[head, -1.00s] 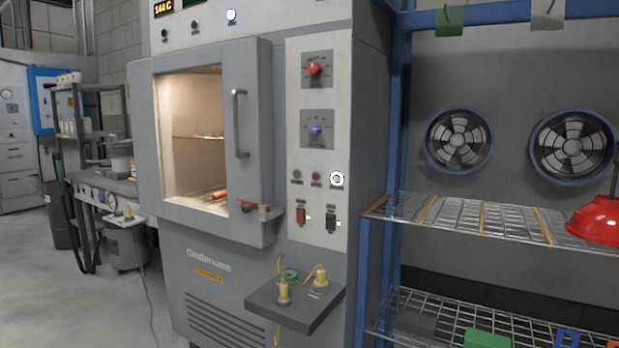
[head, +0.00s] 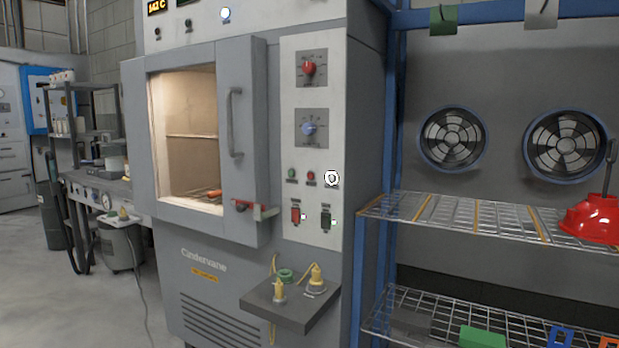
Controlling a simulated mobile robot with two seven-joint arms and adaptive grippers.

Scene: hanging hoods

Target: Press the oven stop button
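The oven (head: 210,262) is a tall grey cabinet with a lit window, through which a rack and a small orange-red item show. Its light control panel (head: 316,218) is right of the door handle. A small red button (head: 311,177) sits on the panel beside a small green button (head: 291,174); their labels are too small to read. Lower down are a red rocker switch (head: 295,216) and a dark green one (head: 326,219). Neither of my grippers shows.
A small grey shelf (head: 290,303) with yellow-topped plugs juts from the oven's front below the panel. A wire rack (head: 450,215) with a red hood-like object (head: 592,220) stands at the right. Open floor (head: 110,310) lies at the left.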

